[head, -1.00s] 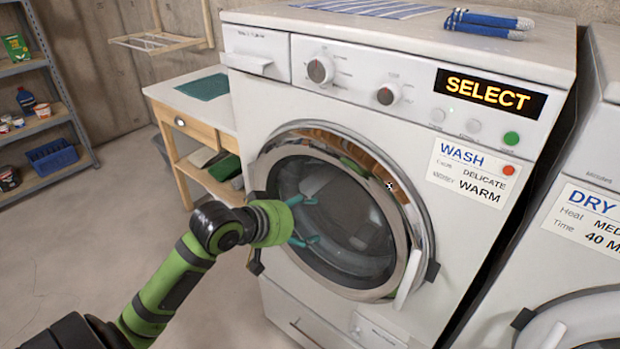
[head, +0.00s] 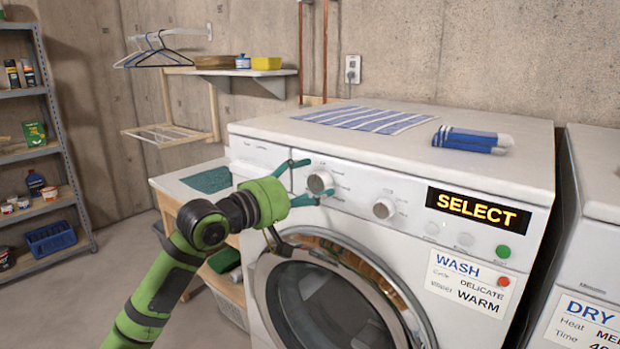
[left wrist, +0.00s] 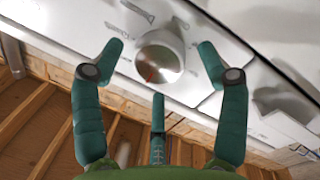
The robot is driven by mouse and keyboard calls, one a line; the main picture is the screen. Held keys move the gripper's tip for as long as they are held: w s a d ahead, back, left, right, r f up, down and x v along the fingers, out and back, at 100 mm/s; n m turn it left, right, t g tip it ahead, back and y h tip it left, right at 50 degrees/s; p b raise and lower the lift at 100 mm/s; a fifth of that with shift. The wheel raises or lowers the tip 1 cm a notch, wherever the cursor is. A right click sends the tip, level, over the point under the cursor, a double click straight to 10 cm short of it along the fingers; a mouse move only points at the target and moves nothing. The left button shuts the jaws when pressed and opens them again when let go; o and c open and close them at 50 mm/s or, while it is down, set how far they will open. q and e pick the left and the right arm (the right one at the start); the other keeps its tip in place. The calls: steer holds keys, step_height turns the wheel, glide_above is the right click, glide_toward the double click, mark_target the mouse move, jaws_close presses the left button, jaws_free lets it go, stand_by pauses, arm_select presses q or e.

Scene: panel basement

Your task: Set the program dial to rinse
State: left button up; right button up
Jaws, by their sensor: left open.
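The washing machine (head: 290,220) has two round knobs on its front panel. The left knob (head: 319,182) is silver-grey, with small labels around it too blurred to read. The right knob (head: 384,208) is smaller. I cannot tell from the labels which one is the program dial. My left gripper (head: 308,180) is open at the left knob, one finger above and one below it in the head view. In the left wrist view the knob (left wrist: 160,55) lies between the spread fingers, with gaps on both sides. The display (head: 478,208) reads SELECT. My right gripper is out of view.
Below the panel is the round door (head: 335,300). A green button (head: 503,251) sits under the display, above a card (head: 467,284) reading WASH, DELICATE, WARM. A folded blue cloth (head: 473,139) and a striped towel (head: 365,119) lie on top. A dryer (head: 585,260) stands at right.

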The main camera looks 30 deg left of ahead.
arm_select(q)
steer(key=shift+w, duration=0.25)
steer(key=shift+d, duration=0.1)
steer(key=c, duration=1.1)
steer(key=shift+c, duration=0.2)
steer(key=shift+r, duration=0.15)
